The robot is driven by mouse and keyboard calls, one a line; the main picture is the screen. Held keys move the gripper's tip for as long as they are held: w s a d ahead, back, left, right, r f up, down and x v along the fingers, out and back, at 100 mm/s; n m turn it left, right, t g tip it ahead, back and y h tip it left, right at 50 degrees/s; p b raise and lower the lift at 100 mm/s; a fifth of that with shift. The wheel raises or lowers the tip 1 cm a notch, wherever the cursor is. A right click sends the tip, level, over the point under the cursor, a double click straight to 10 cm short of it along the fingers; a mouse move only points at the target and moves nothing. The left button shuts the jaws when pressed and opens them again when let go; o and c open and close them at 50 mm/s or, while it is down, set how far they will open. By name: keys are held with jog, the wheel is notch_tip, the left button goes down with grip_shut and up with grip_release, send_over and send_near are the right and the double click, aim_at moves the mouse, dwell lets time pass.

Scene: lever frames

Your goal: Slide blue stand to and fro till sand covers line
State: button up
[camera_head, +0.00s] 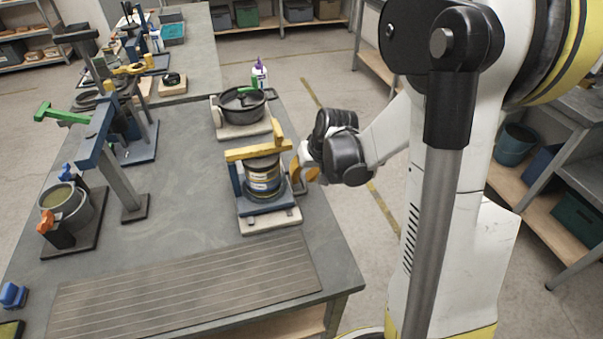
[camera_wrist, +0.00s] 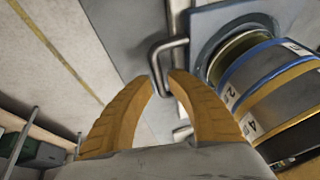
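The blue stand (camera_head: 262,207) sits on a pale base near the table's right edge. It holds a stack of round banded rings (camera_head: 264,178) under a yellow bar (camera_head: 258,150). In the wrist view the stack (camera_wrist: 262,85) and the blue stand (camera_wrist: 212,30) are at the right. A bent metal handle (camera_wrist: 170,46) projects from the stand's side. My gripper (camera_wrist: 160,78) has its two orange fingertips close together around the handle; it also shows right of the stand (camera_head: 302,170). I cannot make out sand or a line in the stack.
A black pan (camera_head: 240,104) on a pale block stands behind the stand. A grooved board (camera_head: 190,290) lies in front. A blue-grey post frame (camera_head: 115,165) and a pot (camera_head: 68,208) are at the left. The tabletop between is clear.

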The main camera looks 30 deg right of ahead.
jog(key=shift+o, duration=0.7)
jog(key=shift+r, duration=0.1)
jog(key=shift+r, duration=0.2)
jog(key=v, duration=1.1)
jog(key=shift+s+r, duration=0.15)
jog(key=shift+s, duration=0.1)
jog(key=shift+d, duration=0.15)
